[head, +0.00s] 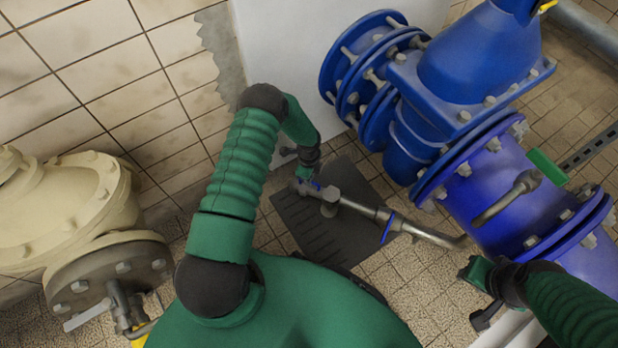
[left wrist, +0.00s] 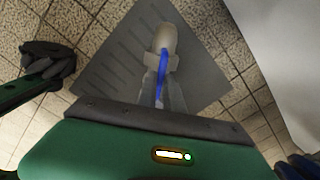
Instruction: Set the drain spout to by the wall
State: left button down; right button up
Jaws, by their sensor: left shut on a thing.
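The drain spout (head: 352,206) is a grey metal pipe with blue parts, running from the blue pipework toward the left above a dark floor plate. Its left end lies over the plate, apart from the wall. My left gripper (head: 307,184) reaches down from the left and is shut on the spout's left end. In the left wrist view the pale spout end (left wrist: 166,38) and a blue lever (left wrist: 163,72) show just beyond the jaws, which are partly hidden by the gripper body. My right gripper (head: 482,296) is at the lower right, apart from the spout; its opening is unclear.
The dark slotted plate (head: 300,226) lies on the tiled floor. A white panel (head: 283,48) stands at the wall behind. Large blue flanged pipes (head: 480,175) fill the right. A cream valve body (head: 75,205) stands at the left.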

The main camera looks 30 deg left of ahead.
pick_arm(q)
jog(key=shift+w+a, duration=0.1)
jog(key=shift+w, duration=0.1)
jog(key=c, duration=1.5)
grip_release()
jog(key=shift+s, duration=0.1)
notch_tip(320, 180, up, 17)
jog(key=p, duration=0.8)
jog(key=shift+f, duration=0.15)
